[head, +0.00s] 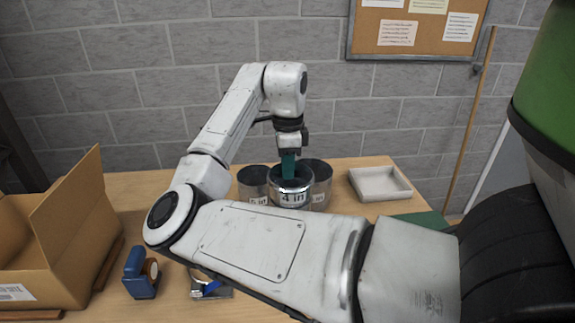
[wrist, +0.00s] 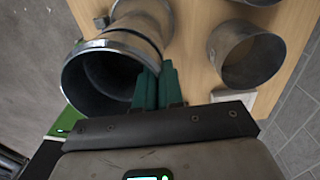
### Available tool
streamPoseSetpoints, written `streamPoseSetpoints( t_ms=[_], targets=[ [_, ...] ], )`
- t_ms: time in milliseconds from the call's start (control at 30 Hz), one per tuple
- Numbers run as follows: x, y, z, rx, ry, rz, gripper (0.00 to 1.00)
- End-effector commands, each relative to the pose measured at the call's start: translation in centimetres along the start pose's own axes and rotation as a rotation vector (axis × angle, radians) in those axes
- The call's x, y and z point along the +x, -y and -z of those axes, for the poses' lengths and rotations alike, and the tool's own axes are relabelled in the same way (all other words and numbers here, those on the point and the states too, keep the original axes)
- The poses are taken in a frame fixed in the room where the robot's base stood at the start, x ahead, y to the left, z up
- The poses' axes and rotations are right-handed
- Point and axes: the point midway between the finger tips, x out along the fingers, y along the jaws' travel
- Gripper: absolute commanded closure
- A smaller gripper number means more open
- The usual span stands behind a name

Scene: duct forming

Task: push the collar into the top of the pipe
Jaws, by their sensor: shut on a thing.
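The collar is a shiny metal ring (head: 278,184) that my gripper (head: 288,170) holds by its wall. In the wrist view its wide open mouth and banded rim (wrist: 93,48) show at the left, with my green fingers (wrist: 158,90) closed at its edge. The pipe is a grey metal cylinder marked "4 in" (head: 292,198), upright on the table at the collar. The collar overlaps the pipe top in both views. I cannot tell how far, if at all, it sits inside. The seam between them is hidden.
Two other metal pipes stand close by, one at the left (head: 252,184) and one at the right (head: 322,174). A pale square tray (head: 380,185) lies further right. A cardboard box (head: 65,230) and a blue tape dispenser (head: 138,276) are on the left.

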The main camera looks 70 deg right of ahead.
Motion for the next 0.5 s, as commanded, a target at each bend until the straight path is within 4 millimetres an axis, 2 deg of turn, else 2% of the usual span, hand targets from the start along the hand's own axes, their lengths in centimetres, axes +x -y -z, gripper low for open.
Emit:
streamPoseSetpoints(
  t_ms=[500],
  targets=[
    [0.30, -0.01, 0.01, 0.001, -0.001, 0.000, 1.00]
  ],
)
